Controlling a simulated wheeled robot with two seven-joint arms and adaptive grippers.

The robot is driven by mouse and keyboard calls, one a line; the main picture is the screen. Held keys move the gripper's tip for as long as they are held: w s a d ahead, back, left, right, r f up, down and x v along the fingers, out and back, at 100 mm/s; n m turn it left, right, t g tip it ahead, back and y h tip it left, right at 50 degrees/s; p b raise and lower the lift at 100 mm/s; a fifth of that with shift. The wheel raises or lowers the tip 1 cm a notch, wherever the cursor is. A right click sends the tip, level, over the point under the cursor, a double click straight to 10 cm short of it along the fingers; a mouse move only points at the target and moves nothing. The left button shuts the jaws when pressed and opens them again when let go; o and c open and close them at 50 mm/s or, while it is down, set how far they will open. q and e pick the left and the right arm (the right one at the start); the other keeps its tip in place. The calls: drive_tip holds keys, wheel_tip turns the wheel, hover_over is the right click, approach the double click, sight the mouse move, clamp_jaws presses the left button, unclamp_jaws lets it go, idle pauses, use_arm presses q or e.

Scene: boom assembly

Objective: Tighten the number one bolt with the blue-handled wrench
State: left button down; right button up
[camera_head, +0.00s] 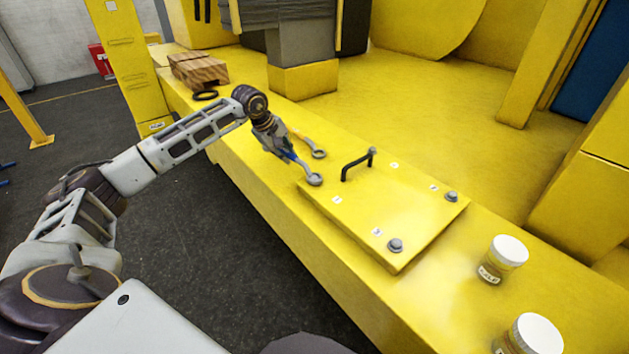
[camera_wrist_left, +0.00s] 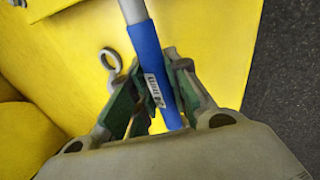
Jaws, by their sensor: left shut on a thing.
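My left gripper (camera_head: 283,150) is shut on the blue handle of a wrench (camera_wrist_left: 150,58), between its green-lined fingers in the left wrist view. In the head view the grey ring end of this wrench (camera_head: 315,180) is near the left corner of the yellow plate (camera_head: 390,213). I cannot tell if it touches the plate. A bolt (camera_head: 395,245) stands at the plate's near corner and another bolt (camera_head: 451,196) at its right corner. Small white labels lie by the corners; their numbers are too small to read. My right gripper is not in view.
A second wrench's ring (camera_head: 319,154) shows just behind the held wrench. A black handle (camera_head: 357,163) rises from the plate. Two white-lidded jars (camera_head: 508,250) (camera_head: 538,335) stand at right. Wooden blocks (camera_head: 198,69) and a black ring (camera_head: 205,95) lie at the far left.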

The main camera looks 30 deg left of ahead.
use_arm(q)
drive_tip(key=shift+w+r, duration=0.1)
drive_tip(key=shift+w, duration=0.1)
drive_tip(key=shift+w+d, duration=0.1)
drive_tip(key=shift+w, duration=0.05)
drive_tip(key=shift+w+m, duration=0.2)
drive_tip(key=shift+m, duration=0.2)
drive_tip(key=shift+w+d+h, duration=0.15)
drive_tip(key=shift+h, duration=0.15)
drive_tip(key=shift+w+m+p, duration=0.2)
drive_tip(key=shift+m+p, duration=0.1)
drive_tip(key=shift+p, duration=0.05)
drive_tip(key=shift+d, duration=0.1)
drive_tip(key=shift+w+d+m, duration=0.1)
drive_tip(key=shift+w+m, duration=0.15)
drive_tip(key=shift+m, duration=0.05)
drive_tip(key=shift+w+d, duration=0.1)
drive_tip(key=shift+w, duration=0.05)
drive_tip(key=shift+w+d+m+g+h, duration=0.2)
drive_tip(key=shift+w+m+g+h, duration=0.1)
drive_tip(key=shift+w+m, duration=0.15)
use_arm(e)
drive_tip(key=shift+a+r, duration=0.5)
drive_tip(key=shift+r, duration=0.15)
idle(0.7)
